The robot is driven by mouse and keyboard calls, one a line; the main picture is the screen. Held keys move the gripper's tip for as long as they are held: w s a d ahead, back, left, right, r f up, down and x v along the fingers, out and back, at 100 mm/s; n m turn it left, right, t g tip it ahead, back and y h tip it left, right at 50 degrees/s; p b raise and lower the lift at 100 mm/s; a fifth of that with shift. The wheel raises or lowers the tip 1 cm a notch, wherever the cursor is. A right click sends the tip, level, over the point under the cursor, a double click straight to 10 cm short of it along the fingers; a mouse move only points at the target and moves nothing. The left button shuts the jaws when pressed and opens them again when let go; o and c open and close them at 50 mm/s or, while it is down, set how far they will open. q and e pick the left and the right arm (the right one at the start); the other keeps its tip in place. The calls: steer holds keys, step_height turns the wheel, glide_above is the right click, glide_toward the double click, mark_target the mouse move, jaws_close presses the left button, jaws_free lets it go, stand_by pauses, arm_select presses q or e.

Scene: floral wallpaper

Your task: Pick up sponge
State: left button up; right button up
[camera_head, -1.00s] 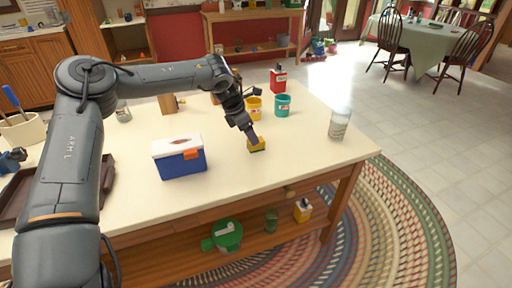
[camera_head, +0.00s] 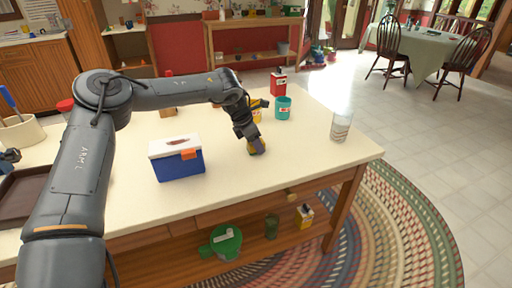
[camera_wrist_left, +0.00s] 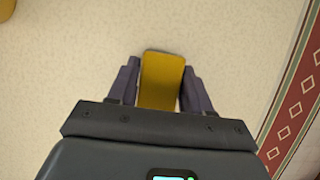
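The yellow sponge (camera_head: 260,149) is on the white-topped table, mostly hidden in the head view by my left gripper (camera_head: 254,143). In the left wrist view the sponge (camera_wrist_left: 162,80) appears as a yellow block between the two dark fingers of the left gripper (camera_wrist_left: 161,75). One finger is on each side, close to it, with a narrow gap seen beside it; firm contact is not clear. The gripper looks open around the sponge. My right gripper is not in view.
A blue-and-white cooler box (camera_head: 178,160) stands left of the gripper. A teal cup (camera_head: 283,108), a red container (camera_head: 278,83) and a clear bottle (camera_head: 341,126) stand behind and right. The table's (camera_head: 305,160) front right is clear.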

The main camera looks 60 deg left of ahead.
arm_select(q)
steer(key=c, duration=0.4)
steer(key=shift+o, duration=0.2)
steer(key=shift+r, duration=0.15)
step_height(320, 180, up, 18)
steer(key=p, duration=0.8)
